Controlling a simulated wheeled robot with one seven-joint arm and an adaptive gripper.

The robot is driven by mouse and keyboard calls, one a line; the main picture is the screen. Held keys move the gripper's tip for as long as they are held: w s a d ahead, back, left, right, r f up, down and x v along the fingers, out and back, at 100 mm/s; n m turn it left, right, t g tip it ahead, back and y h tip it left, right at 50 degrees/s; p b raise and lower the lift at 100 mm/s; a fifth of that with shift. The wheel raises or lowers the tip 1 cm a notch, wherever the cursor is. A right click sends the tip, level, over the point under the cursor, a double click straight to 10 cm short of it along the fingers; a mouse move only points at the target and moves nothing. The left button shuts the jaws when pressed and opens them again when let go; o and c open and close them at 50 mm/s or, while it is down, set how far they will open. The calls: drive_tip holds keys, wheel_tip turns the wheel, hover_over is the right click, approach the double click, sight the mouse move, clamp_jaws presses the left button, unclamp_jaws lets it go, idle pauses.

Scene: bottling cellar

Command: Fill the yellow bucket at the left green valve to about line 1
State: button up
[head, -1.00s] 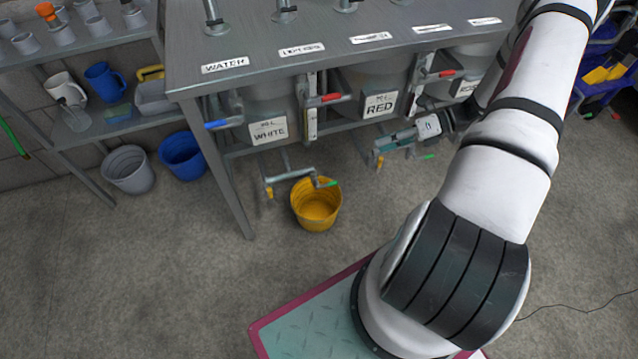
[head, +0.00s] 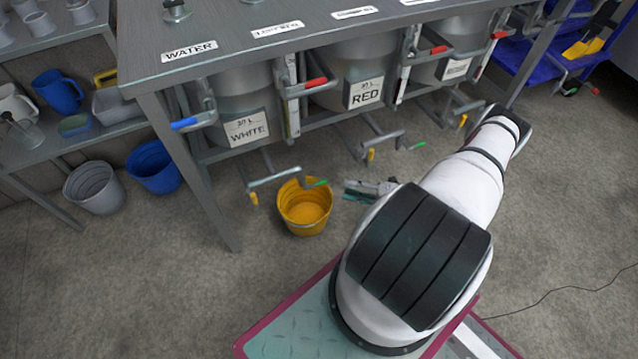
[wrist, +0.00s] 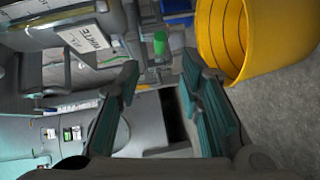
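The yellow bucket (head: 305,222) stands upright on the floor under the bench's front edge, below the WHITE tank. The left green valve handle (head: 316,184) sits over the bucket's back rim. A green handle also shows beyond my fingers in the wrist view (wrist: 160,43). My gripper (head: 360,190) is low, just right of the bucket and apart from it. In the wrist view my gripper (wrist: 162,88) is open with nothing between its fingers, and the bucket (wrist: 275,35) is at the upper right. I see no liquid in the bucket; its line marks cannot be made out.
The WHITE tank (head: 246,130) and RED tank (head: 366,92) hang in the bench (head: 160,78). A second green handle (head: 418,146) is farther right. A grey bucket (head: 95,190) and a blue bucket (head: 153,168) stand left. Floor in front is open.

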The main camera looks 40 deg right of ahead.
sight(320, 183)
drive_tip(key=b+x, duration=0.2)
drive_tip(key=x, duration=0.9)
drive_tip(key=shift+s, duration=0.1)
clamp_jaws()
